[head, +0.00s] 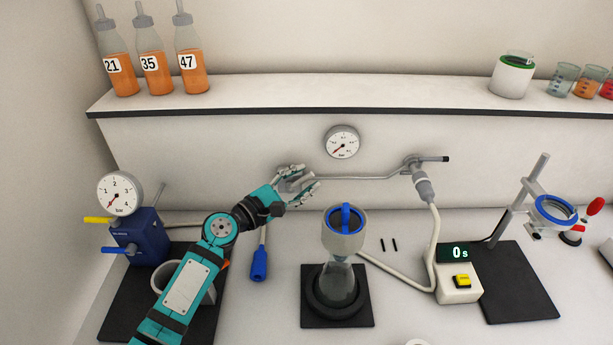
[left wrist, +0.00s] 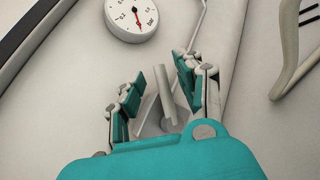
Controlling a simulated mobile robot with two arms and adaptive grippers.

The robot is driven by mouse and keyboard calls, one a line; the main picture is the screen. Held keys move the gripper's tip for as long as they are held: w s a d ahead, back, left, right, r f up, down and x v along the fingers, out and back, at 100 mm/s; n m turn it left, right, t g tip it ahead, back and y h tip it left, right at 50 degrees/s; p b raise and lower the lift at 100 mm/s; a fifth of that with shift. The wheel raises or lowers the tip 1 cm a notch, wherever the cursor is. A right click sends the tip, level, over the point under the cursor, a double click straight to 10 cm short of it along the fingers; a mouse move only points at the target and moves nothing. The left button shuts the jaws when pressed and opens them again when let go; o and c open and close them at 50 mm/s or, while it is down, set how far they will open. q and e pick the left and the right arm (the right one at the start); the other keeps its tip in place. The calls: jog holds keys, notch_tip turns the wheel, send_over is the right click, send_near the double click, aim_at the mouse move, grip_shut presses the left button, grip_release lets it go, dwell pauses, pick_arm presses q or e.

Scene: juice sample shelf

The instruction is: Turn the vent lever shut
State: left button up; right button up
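A grey lever (left wrist: 165,95) sticks out from the wall in the left wrist view, at the left end of a thin wall pipe (head: 355,177). I take it for the vent lever. My left gripper (head: 306,178) is in front of it and hides much of it in the head view. In the left wrist view the two fingers of the gripper (left wrist: 158,78) are apart, one on each side of the lever, with gaps showing. My right gripper is not in view.
A round gauge (head: 342,142) hangs above the pipe. Below stand a flask with a funnel (head: 343,240), a blue pump (head: 137,240), a blue-handled tool (head: 259,264) and a timer box (head: 459,283). Numbered bottles (head: 152,67) stand on the shelf (head: 300,92) above.

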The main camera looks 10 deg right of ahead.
pick_arm(q)
jog(key=shift+x, duration=0.85)
jog(key=shift+c, duration=0.4)
grip_shut()
